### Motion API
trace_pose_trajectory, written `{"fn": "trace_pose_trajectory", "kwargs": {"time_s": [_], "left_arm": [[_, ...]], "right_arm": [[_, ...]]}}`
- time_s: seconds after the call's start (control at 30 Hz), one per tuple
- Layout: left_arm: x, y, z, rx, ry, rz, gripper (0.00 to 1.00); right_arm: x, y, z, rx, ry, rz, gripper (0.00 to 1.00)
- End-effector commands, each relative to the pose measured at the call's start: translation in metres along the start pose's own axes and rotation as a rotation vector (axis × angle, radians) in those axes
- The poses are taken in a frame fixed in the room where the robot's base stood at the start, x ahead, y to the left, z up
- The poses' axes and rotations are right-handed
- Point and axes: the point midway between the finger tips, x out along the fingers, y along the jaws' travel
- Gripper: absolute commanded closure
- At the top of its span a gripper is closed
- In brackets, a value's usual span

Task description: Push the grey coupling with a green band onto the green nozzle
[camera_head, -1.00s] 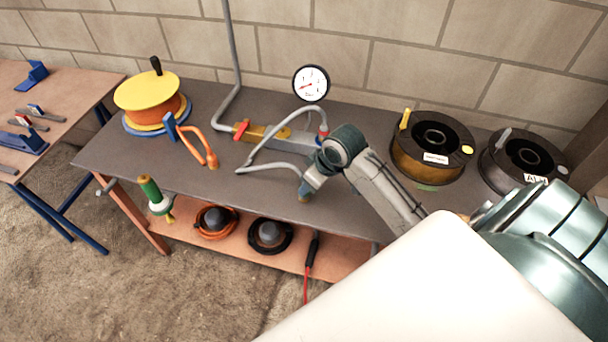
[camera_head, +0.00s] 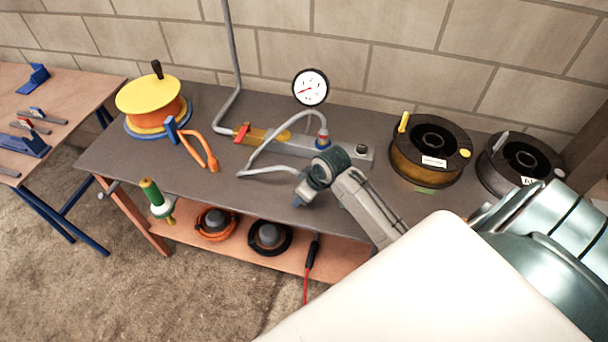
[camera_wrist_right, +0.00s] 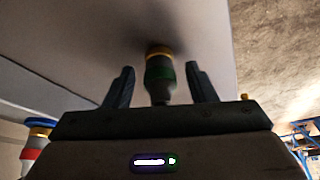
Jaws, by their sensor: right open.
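The grey coupling with a green band (camera_wrist_right: 159,75) stands between the spread fingers of my right gripper (camera_wrist_right: 160,68) in the right wrist view. Gaps show on both sides, so it is not gripped. Its brass-coloured end is close to the bench top; I cannot tell whether they touch. In the head view my right gripper (camera_head: 306,189) is low over the bench, in front of the manifold (camera_head: 285,144), and mostly hides the coupling. I cannot make out a green nozzle; a dark fitting (camera_head: 361,149) sits at the manifold's right end. My left gripper is not in view.
A grey hose (camera_head: 262,152) loops from the red-and-blue fitting (camera_head: 323,140) towards my right gripper. A gauge (camera_head: 310,87) stands behind. Spools (camera_head: 430,150) are at the right, a yellow reel (camera_head: 148,95) and orange handle (camera_head: 197,148) at the left. The front left bench top is clear.

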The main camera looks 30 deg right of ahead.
Motion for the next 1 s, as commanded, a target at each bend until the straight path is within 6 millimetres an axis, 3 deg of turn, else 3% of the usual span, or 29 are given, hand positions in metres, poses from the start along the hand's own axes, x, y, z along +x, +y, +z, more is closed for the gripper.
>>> {"fn": "trace_pose_trajectory", "kwargs": {"time_s": [0.2, 0.43, 1.0], "left_arm": [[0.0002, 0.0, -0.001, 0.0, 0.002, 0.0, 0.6], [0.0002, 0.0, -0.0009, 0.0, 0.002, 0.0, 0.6], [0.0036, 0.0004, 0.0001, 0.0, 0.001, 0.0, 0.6]], "right_arm": [[-0.0002, 0.0, 0.0, 0.0, 0.0, 0.0, 0.49], [-0.0003, 0.0, 0.0, 0.001, 0.0, 0.0, 0.93], [-0.0074, 0.0004, -0.0036, 0.001, 0.001, 0.0, 0.94]]}}
